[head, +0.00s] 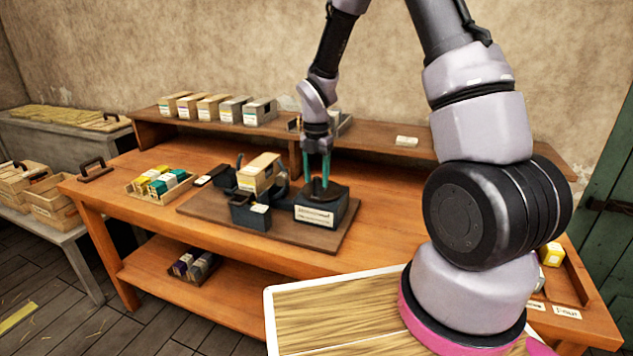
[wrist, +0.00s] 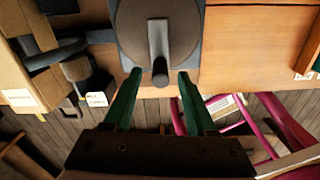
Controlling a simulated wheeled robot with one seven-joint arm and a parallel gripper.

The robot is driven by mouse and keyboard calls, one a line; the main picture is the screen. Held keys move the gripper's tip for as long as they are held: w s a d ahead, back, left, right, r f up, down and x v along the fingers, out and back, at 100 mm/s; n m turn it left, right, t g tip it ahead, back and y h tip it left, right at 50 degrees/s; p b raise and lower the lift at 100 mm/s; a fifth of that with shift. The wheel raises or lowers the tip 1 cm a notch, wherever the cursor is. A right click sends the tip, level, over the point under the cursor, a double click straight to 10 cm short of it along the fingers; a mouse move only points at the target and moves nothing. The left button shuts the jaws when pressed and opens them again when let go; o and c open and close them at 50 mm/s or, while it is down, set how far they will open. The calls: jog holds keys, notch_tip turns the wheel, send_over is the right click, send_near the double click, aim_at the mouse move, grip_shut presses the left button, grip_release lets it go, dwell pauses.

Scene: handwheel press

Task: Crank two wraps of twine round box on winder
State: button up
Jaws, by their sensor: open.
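The winder stands on a dark wooden board (head: 340,240) on the workbench. A tan box (head: 259,172) sits in its dark cradle; part of it shows at the left of the wrist view (wrist: 15,85). The crank is a dark round disc (head: 323,193) on a labelled block (head: 318,213). In the wrist view, a grey arm crosses the disc (wrist: 135,28) and ends in a dark handle (wrist: 160,72). My gripper (head: 317,180) points down over the disc. Its green fingers are open, one each side of the handle in the wrist view; I see no contact. I cannot make out any twine.
A tray of coloured packets (head: 160,187) lies left of the winder. Several small boxes (head: 215,107) stand on the rear shelf (head: 385,143). Wooden crates (head: 50,208) sit on a side table at left. The bench right of the board is mostly hidden by my arm.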

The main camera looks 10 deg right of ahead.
jog(key=shift+f, duration=0.9)
grip_shut()
